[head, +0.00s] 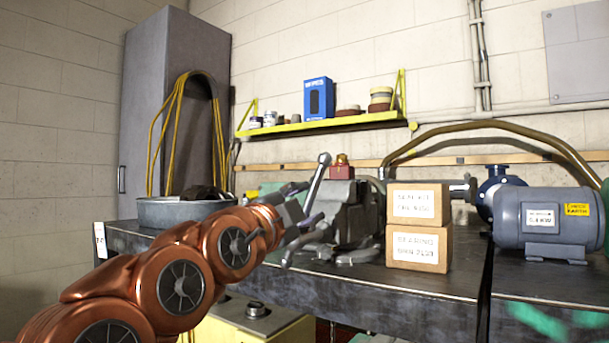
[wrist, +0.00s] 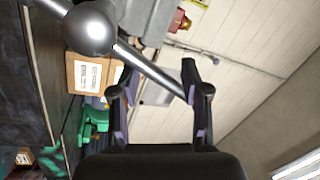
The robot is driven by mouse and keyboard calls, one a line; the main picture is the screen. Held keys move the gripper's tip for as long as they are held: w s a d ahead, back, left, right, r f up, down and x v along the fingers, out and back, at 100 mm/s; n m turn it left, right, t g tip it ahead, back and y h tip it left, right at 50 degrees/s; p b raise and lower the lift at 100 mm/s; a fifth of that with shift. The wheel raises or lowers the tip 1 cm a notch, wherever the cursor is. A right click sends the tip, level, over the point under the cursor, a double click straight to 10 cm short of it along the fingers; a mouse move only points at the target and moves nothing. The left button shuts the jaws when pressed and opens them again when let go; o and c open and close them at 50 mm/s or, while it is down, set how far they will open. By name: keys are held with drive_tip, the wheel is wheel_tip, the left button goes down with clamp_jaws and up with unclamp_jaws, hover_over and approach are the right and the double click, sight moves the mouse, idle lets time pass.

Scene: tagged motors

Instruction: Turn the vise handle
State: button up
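The grey vise (head: 350,215) stands on the dark workbench, left of two stacked cardboard boxes. Its metal handle bar (head: 317,180) slants upward, with a rounded end at the top. In the wrist view, the rounded screw head (wrist: 88,27) is large at upper left, and the handle bar (wrist: 150,68) runs from it down and right, across the gap between my fingers. My gripper (head: 303,222) is at the front left of the vise, close to the handle. In the wrist view my gripper (wrist: 160,88) has its fingers wide apart; whether one touches the bar, I cannot tell.
Cardboard boxes (head: 417,248) stand right of the vise, and a grey motor (head: 547,222) is farther right. A metal tub (head: 180,212) sits at left. The workbench (head: 350,285) has free room along its front. A yellow shelf (head: 320,124) hangs behind.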

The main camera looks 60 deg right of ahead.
drive_tip(key=shift+w+a+r, duration=0.1)
drive_tip(key=shift+r, duration=1.4)
drive_tip(key=shift+w+a+r, duration=0.1)
drive_tip(key=shift+r, duration=1.35)
drive_tip(key=s+a+f, duration=0.1)
drive_tip(key=a, duration=0.7)
drive_tip(key=shift+s+a+f, duration=0.15)
drive_tip(key=shift+a+f, duration=0.05)
drive_tip(key=shift+f, duration=0.05)
